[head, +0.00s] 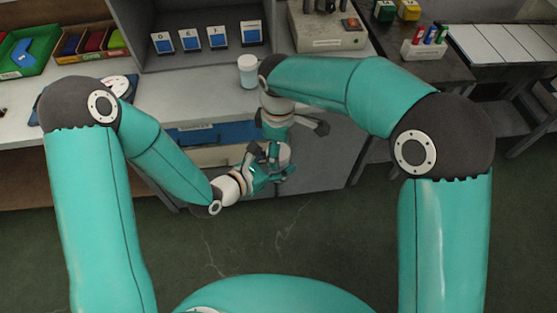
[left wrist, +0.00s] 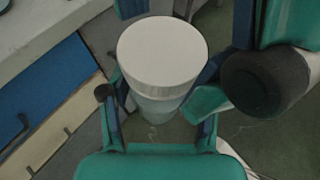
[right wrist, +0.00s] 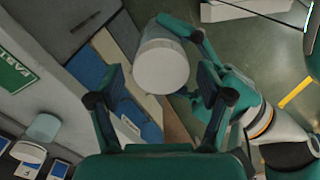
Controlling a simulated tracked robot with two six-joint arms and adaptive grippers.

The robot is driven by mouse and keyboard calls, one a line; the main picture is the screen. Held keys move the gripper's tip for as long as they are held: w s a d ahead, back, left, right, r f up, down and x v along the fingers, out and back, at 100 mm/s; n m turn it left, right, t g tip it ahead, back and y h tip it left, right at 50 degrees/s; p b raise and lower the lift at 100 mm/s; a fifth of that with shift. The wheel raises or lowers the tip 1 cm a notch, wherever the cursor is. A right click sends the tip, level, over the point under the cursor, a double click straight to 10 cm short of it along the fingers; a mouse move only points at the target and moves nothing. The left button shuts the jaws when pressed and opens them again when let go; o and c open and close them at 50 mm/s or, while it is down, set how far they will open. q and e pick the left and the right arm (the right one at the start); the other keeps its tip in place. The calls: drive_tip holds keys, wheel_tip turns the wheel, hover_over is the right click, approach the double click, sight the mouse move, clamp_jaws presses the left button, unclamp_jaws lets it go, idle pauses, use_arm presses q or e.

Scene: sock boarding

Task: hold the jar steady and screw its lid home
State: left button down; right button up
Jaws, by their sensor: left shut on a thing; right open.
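My left gripper (head: 272,168) is shut on a jar (left wrist: 158,108) with a pale, greenish body, held in the air in front of the bench. A white round lid (left wrist: 163,52) covers the jar's top; I cannot tell how tightly it sits. In the head view the grippers hide most of the jar. My right gripper (right wrist: 160,84) is open, its fingers apart on either side of the lid (right wrist: 161,66) in the right wrist view, with nothing gripped. I cannot tell whether they touch the lid.
Another white-topped jar (head: 247,70) stands on the bench (head: 190,98) beside my right arm. Behind it are labelled cards (head: 218,38) in a grey shelf. A green bin (head: 25,52) is at the left. A blue drawer (head: 215,133) lies just behind the grippers. The floor in front is clear.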

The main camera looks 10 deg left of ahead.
drive_tip(key=shift+f, duration=0.2)
drive_tip(key=c, duration=1.2)
drive_tip(key=shift+m, duration=0.4)
drive_tip(key=o, duration=1.4)
drive_tip(key=shift+c, duration=0.2)
drive_tip(key=shift+r, duration=0.1)
wheel_tip(320, 180, up, 12)
